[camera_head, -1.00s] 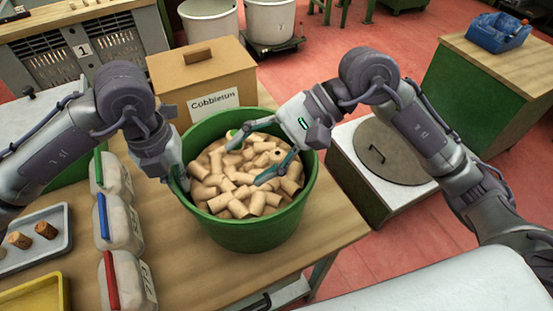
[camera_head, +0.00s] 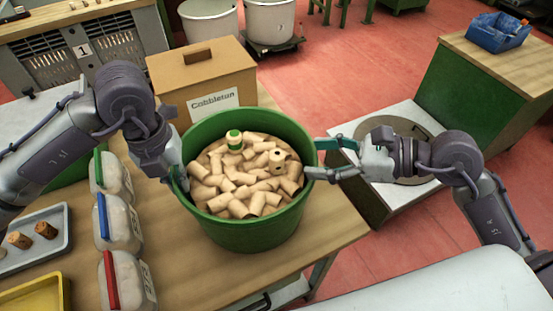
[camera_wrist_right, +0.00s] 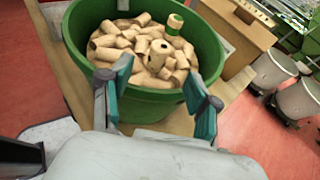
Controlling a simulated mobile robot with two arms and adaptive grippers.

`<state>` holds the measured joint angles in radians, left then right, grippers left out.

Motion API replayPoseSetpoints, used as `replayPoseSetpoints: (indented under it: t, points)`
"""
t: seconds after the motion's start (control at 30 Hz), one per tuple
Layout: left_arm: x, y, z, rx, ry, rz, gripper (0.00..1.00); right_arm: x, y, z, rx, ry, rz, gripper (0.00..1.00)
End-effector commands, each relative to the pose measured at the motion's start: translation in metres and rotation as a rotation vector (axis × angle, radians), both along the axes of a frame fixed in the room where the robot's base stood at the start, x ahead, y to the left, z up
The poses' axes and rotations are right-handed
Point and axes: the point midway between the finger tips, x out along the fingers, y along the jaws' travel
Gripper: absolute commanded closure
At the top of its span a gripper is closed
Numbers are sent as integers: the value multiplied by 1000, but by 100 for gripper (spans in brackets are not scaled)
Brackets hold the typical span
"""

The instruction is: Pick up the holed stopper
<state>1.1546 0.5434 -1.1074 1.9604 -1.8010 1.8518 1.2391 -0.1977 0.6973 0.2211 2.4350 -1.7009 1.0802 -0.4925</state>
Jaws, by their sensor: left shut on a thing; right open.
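The holed stopper (camera_head: 277,158) is a tan cork with a dark hole in its end. It lies on top of the pile in the right part of the green tub (camera_head: 247,237), and its hole shows in the right wrist view (camera_wrist_right: 158,49). My left gripper (camera_head: 182,178) is shut on the tub's left rim, one finger inside. My right gripper (camera_head: 320,158) is open and empty at the tub's right rim, right of the holed stopper. Its spread fingers (camera_wrist_right: 158,92) face the tub in the right wrist view.
Jugs with coloured handles (camera_head: 118,222) and a grey tray (camera_head: 38,258) with corks are at left. A round lid (camera_head: 400,135) lies on the right.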

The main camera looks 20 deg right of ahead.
Motion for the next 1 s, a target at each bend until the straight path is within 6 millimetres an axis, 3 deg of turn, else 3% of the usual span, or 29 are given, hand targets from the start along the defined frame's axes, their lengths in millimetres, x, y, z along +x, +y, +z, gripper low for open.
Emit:
replayPoseSetpoints:
  t: [0.2, 0.4, 0.7, 1.0]
  points:
    - [0, -1, 1, -2, 0, -4, 100, 18, 28, -12, 1, -3, 3, 39]
    - [0, -1, 1, -2, 0, -3, 100, 25, 38, -18, 2, -2, 1, 39]
    - [0, -1, 1, -2, 0, -3, 100, 46, 69, -33, 2, -2, 2, 39]
    - [0, -1, 1, -2, 0, -3, 100, 48, 73, -36, -1, -2, 2, 41]
